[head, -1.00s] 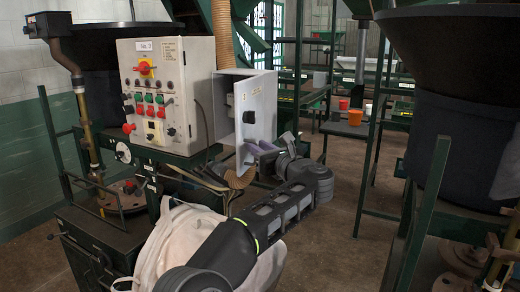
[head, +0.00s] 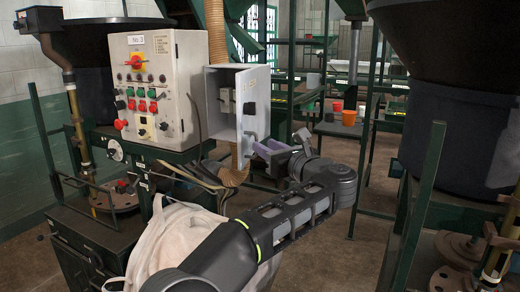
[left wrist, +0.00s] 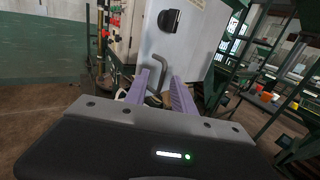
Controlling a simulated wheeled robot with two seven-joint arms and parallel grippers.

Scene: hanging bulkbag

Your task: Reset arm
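My left gripper (head: 262,146) has purple fingers and stands near the lower outer edge of the open grey cabinet door (head: 254,98). In the left wrist view, the fingers (left wrist: 161,78) are spread apart. The door's bent handle (left wrist: 160,70) shows between and just beyond the fingertips; I cannot tell whether they touch it. My left arm (head: 290,215) reaches forward and right, above a white bulk bag (head: 165,240). My right arm and gripper are out of view.
A control panel (head: 146,85) with buttons stands left of the door. A dark hopper (head: 462,130) and green posts (head: 420,205) are on the right. Orange and red containers (head: 349,117) stand on a rear bench. Brown floor shows between the door and the right-hand posts.

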